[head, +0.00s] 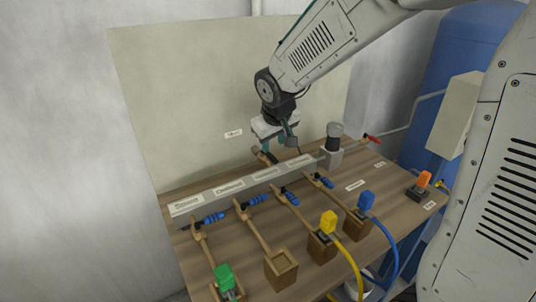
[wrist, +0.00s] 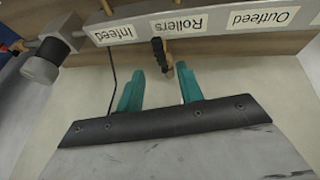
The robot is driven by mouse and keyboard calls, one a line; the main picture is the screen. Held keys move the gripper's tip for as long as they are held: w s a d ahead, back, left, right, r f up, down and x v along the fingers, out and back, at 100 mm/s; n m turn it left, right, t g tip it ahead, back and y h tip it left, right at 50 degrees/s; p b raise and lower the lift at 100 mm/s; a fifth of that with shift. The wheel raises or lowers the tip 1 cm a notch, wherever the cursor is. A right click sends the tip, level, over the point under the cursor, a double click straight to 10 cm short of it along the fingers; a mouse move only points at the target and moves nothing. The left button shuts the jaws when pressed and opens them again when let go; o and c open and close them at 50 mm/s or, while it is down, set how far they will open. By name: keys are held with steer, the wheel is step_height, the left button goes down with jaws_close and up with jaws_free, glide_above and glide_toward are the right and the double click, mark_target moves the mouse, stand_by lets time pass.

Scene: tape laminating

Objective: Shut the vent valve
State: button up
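A small brass valve (wrist: 169,66) with a black lever (wrist: 158,52) projects from the back side of the grey manifold (head: 240,186). In the wrist view the lever lies roughly in line with the brass stub. My gripper (wrist: 161,72) is open, its two teal fingers apart on either side of the valve, with no clear contact. In the head view my gripper (head: 278,147) points down behind the manifold, and the valve is partly hidden there.
Labels reading Infeed, Rollers and Outfeed (wrist: 266,17) mark the manifold. Several front branches carry blue grips (head: 257,200). A grey cylinder-topped fitting (head: 332,144) and a red-handled valve (head: 372,138) stand right of my gripper. A backboard (head: 185,90) rises behind. Yellow (head: 347,254) and blue hoses hang in front.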

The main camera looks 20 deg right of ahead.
mark_target(272, 156)
steer(key=x, duration=0.6)
steer(key=shift+d+f, duration=0.1)
steer(key=shift+f, duration=0.15)
